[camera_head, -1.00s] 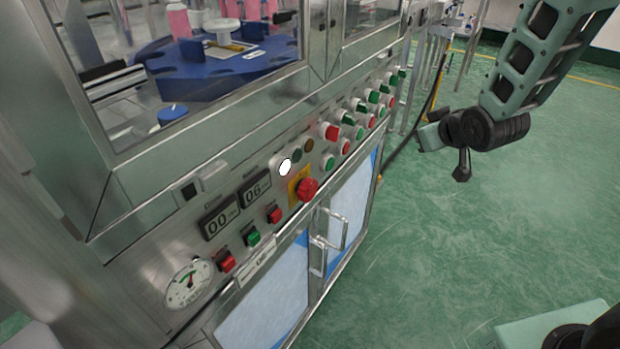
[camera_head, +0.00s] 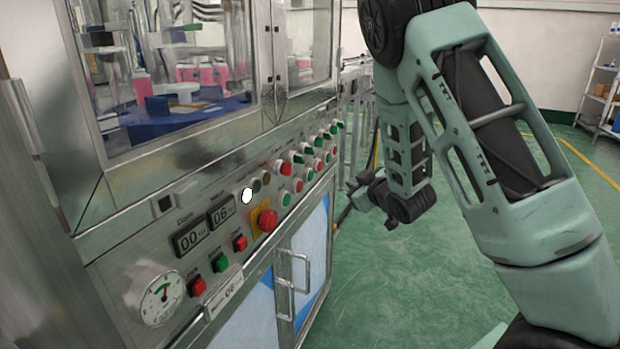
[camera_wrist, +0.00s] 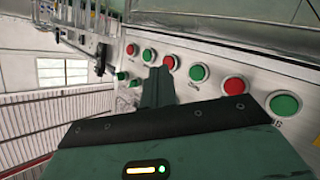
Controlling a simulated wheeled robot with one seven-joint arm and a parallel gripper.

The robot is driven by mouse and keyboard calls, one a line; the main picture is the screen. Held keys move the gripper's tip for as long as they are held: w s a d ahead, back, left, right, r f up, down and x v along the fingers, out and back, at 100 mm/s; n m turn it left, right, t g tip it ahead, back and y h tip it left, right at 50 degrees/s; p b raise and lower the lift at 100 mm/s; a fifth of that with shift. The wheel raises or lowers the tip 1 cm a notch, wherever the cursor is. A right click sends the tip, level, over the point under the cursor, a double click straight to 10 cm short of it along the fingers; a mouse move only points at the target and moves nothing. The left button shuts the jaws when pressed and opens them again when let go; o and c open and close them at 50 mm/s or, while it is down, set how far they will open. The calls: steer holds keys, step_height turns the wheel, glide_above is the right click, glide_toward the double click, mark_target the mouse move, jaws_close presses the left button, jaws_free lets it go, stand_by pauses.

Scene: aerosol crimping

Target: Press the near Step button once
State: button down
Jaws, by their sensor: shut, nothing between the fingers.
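The press's sloped front panel (camera_head: 130,262) carries two rows of round red and green buttons in white rings at its far end. Labels are too small to read, so I cannot tell which is the near Step button. In the wrist view a green button (camera_wrist: 285,104), a red one (camera_wrist: 234,86) and another green one (camera_wrist: 198,73) run in a slanting line. My gripper (camera_wrist: 158,74) is shut and empty, its fingers covering part of the panel beside a red button (camera_wrist: 170,62); contact is not visible.
Door handles (camera_head: 305,270) stick out below. The green floor (camera_head: 400,300) beside the cabinet is clear.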

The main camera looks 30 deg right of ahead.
steer(key=w+a, duration=0.5)
steer(key=w, duration=0.1)
steer(key=shift+w+p, duration=0.3)
steer(key=shift+w+a, duration=0.1)
steer(key=shift+a, duration=0.05)
stand_by(1.9)
steer(key=shift+w+a, duration=0.15)
steer(key=shift+w, duration=0.05)
steer(key=shift+w+a, duration=0.25)
steer(key=shift+w, duration=0.1)
stand_by(0.8)
steer(key=shift+s+d, duration=0.1)
steer(key=shift+s, duration=0.05)
steer(key=shift+s+d, duration=0.4)
steer(key=shift+s, duration=0.1)
steer(key=shift+s+d+b, duration=0.3)
steer(key=shift+s+d, duration=0.5)
steer(key=shift+s, duration=0.2)
steer(key=shift+s+d+b, duration=0.25)
steer(key=shift+s+d, duration=0.5)
steer(key=shift+s, duration=0.25)
